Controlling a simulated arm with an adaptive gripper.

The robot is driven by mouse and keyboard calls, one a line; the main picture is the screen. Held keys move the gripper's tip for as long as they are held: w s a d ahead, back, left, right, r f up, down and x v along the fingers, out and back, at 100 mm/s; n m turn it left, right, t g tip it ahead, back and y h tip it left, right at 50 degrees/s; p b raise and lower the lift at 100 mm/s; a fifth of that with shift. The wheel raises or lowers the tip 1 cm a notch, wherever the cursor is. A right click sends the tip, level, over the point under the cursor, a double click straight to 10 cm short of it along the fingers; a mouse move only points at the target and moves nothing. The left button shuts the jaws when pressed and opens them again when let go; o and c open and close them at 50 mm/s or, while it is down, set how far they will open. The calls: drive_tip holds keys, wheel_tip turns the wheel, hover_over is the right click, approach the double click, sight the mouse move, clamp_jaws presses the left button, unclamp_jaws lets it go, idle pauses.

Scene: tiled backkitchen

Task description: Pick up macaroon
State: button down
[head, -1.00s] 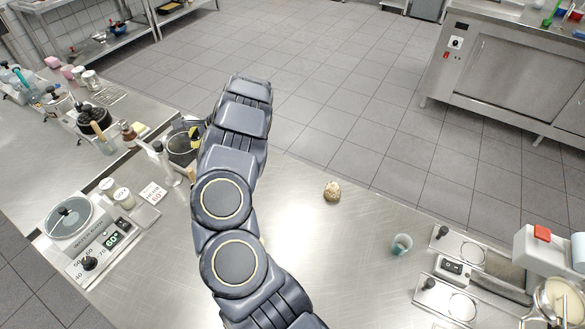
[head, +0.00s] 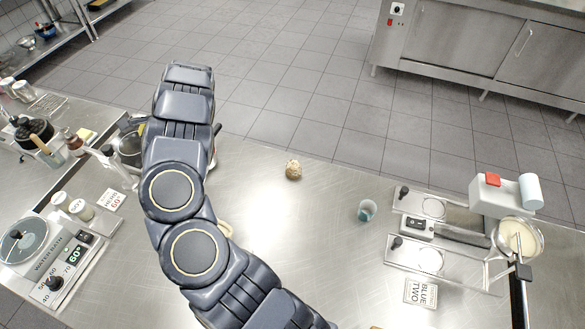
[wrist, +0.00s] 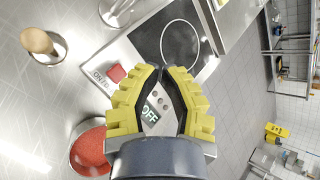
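A small round tan-brown lump (head: 293,170), which looks like the macaroon, lies on the steel counter (head: 285,235) in the head view, right of my arm and near the counter's far edge. In the wrist view my gripper (wrist: 163,72) has yellow ribbed fingers with dark inner pads. Their tips come together, with a gap nearer the base and nothing held. The macaroon cannot be made out in the wrist view.
A small grey-blue cup (head: 367,210) stands right of the lump. Counter around the lump is clear.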

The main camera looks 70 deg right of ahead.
sight(294, 163)
drive_tip(key=shift+c, duration=1.6)
unclamp_jaws()
drive_tip(key=s+d+f+n+g, duration=0.1)
drive_tip(key=s+d, duration=0.1)
drive_tip(key=s, duration=0.2)
drive_tip(key=s+d+f+n+g, duration=0.1)
drive_tip(key=s+d, duration=0.1)
drive_tip(key=s, duration=0.3)
drive_tip(key=s+d+f+g, duration=0.1)
drive_tip(key=s, duration=0.4)
drive_tip(key=shift+s+d+f+n+g+h, duration=0.1)
drive_tip(key=shift+s+d+n+g+h, duration=0.05)
drive_tip(key=shift+d+n+g+h, duration=0.2)
drive_tip(key=s+d+n+g, duration=0.1)
drive_tip(key=s+d, duration=0.1)
drive_tip(key=s, duration=0.5)
drive_tip(key=s+d+n+g+h, duration=0.1)
drive_tip(key=s+d+g, duration=0.1)
drive_tip(key=s, duration=0.5)
drive_tip(key=s+d+f+n+g, duration=0.1)
drive_tip(key=s+n+g, duration=0.1)
drive_tip(key=s, duration=0.4)
drive_tip(key=shift+s+d, duration=0.4)
drive_tip(key=shift+s+f, duration=0.2)
drive_tip(key=shift+s, duration=0.05)
drive_tip(key=shift+s+a+f, duration=0.1)
drive_tip(key=shift+s+f, duration=0.05)
drive_tip(key=shift+f, duration=3.45)
